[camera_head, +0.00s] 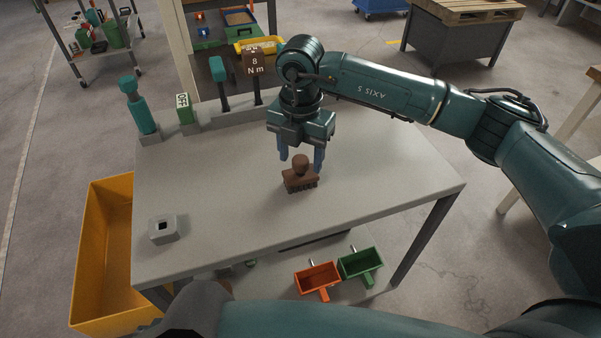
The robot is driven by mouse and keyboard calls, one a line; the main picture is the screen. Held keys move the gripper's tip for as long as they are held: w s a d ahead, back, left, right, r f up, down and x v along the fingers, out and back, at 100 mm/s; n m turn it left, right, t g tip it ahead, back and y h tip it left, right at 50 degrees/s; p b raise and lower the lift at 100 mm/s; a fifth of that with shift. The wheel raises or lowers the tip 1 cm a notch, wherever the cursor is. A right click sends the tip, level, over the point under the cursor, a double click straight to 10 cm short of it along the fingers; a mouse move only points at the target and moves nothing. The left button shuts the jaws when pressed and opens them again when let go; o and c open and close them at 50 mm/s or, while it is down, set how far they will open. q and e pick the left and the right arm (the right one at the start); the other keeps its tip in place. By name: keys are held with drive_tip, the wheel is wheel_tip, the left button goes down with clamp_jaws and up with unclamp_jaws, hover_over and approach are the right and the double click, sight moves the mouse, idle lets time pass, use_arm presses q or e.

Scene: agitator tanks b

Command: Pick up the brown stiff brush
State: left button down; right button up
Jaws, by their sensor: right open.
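The brown stiff brush (301,176) sits on the grey tabletop (220,210), near the middle of the table. It has a rounded knob on top and a wider body with bristles at its lower edge. My right gripper (302,158) points down just above and behind the brush. Its two blue fingers are open, with the knob of the brush below and between them in the picture. I cannot tell whether the fingers touch the brush. My left arm crosses the bottom of the view, and its gripper cannot be made out.
A small grey block with a square hole (163,228) stands at the table's left. Upright tools, a teal one (138,108) and a brown "8 Nm" one (255,70), line the back edge. A yellow bin (100,260) is left of the table. Orange (317,279) and green (360,264) scoops lie below.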

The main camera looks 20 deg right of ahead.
sight(301, 159)
wheel_tip(301, 159, down, 2)
drive_tip(key=shift+f, duration=0.2)
drive_tip(key=c, duration=1.1)
drive_tip(key=shift+r, duration=0.1)
wheel_tip(301, 159, up, 10)
drive_tip(key=o, duration=0.5)
drive_tip(key=c, duration=0.4)
drive_tip(key=shift+o, duration=0.2)
